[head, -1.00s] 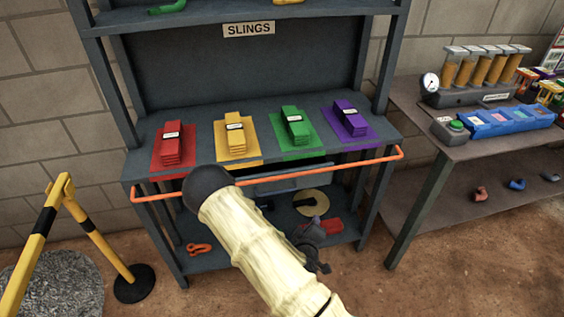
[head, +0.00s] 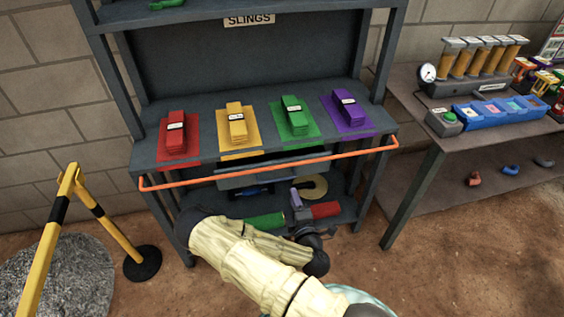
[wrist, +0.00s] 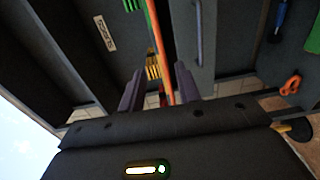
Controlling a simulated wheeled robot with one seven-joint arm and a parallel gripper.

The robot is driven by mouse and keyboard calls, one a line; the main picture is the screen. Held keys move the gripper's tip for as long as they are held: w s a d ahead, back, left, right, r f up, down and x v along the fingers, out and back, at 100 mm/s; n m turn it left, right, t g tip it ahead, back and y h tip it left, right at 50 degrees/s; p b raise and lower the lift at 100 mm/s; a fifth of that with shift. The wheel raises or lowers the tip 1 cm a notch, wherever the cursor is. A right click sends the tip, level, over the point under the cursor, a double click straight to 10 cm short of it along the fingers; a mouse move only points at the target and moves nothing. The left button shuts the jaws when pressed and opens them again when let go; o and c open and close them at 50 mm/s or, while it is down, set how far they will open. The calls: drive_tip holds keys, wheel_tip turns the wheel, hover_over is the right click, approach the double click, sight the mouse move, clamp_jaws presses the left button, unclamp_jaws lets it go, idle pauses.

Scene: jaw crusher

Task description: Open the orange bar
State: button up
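The orange bar (head: 350,153) runs across the front of the slings bench, below its top surface, and looks closed across the front. In the wrist view the orange bar (wrist: 158,50) passes between my gripper's two spread fingers. My gripper (wrist: 160,70) is open, with nothing clamped. In the head view my gripper (head: 297,200) is low in front of the bench, below the bar, partly hidden by my arm. Whether the bar lies fully between the fingertips in depth, or touches either finger, I cannot tell.
Red (head: 177,140), yellow (head: 237,128), green (head: 297,120) and purple (head: 346,110) slings lie on the bench top. A grey drawer handle (wrist: 198,35) is close to the bar. A yellow-black barrier (head: 52,225) stands left; a side table (head: 430,125) stands right.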

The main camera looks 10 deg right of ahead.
drive_tip(key=w, duration=0.8)
drive_tip(key=w+p, duration=0.1)
drive_tip(key=w, duration=0.7)
drive_tip(key=shift+w+f, duration=0.2)
drive_tip(key=shift+w, duration=0.2)
drive_tip(key=shift+c, duration=0.3)
clamp_jaws()
